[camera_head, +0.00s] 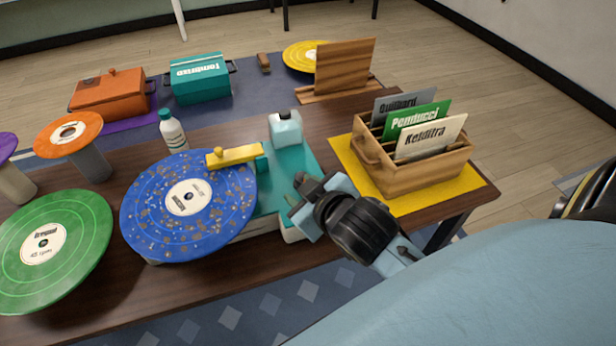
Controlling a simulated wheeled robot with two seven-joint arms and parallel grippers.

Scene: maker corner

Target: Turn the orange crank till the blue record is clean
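The blue record (218,211) lies on the teal cleaning machine (290,160). Many brown specks are scattered over its blue surface, around a white label. A yellow arm (235,155) reaches over the record's far right part from a teal post. My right gripper (299,189) is at the machine's right side, to the right of the record. Its fingertips are small and partly covered by its own body, so whether they are open or shut is unclear. I see no orange crank; the gripper may hide it. My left gripper is out of view.
A green record (75,235) stands left, with an orange record (70,146) behind it. A wooden sleeve crate (430,172) sits on a yellow mat (405,205) at right.

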